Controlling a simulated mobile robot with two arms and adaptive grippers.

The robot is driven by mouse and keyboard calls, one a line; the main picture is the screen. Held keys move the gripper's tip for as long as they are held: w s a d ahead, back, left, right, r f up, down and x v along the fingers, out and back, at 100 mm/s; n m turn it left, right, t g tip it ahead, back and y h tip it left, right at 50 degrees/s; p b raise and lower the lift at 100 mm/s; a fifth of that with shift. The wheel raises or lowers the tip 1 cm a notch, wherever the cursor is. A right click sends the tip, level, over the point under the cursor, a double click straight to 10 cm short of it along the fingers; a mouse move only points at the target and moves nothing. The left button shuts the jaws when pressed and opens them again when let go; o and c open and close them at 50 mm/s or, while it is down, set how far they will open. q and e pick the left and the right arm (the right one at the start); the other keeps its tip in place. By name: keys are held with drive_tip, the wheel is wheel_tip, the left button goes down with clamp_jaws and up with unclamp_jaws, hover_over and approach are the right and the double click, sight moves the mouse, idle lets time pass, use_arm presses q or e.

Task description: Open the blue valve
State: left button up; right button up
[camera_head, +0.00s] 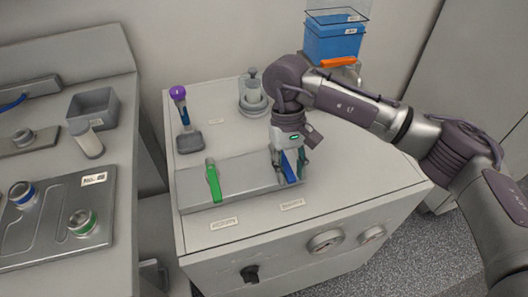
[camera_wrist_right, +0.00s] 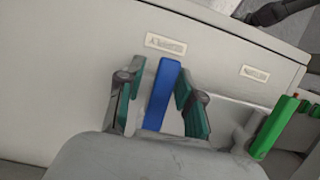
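The blue valve (camera_head: 289,168) has an upright blue lever on the right part of a grey metal block (camera_head: 245,183) on the white cabinet. My right gripper (camera_head: 290,163) reaches down over it. In the right wrist view the blue lever (camera_wrist_right: 162,92) stands between the two green-padded fingers of my right gripper (camera_wrist_right: 159,88). The fingers are apart, with a gap at the lever's left side; the right finger is close to it, and I cannot tell if it touches. The lever's base is hidden. My left gripper is out of view.
A green valve lever (camera_head: 213,180) stands left on the same block. Behind are a purple-topped tube (camera_head: 180,105) in a stand, a metal cylinder (camera_head: 252,95) and a blue container (camera_head: 333,40). Knobs (camera_head: 326,241) are on the cabinet's front. A separate bench (camera_head: 70,55) is at left.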

sight(288, 163)
drive_tip(key=p+v, duration=0.1)
drive_tip(key=v, duration=0.6)
drive_tip(key=shift+w+d+r, duration=0.1)
drive_tip(key=shift+w+r, duration=0.05)
drive_tip(key=shift+r, duration=0.15)
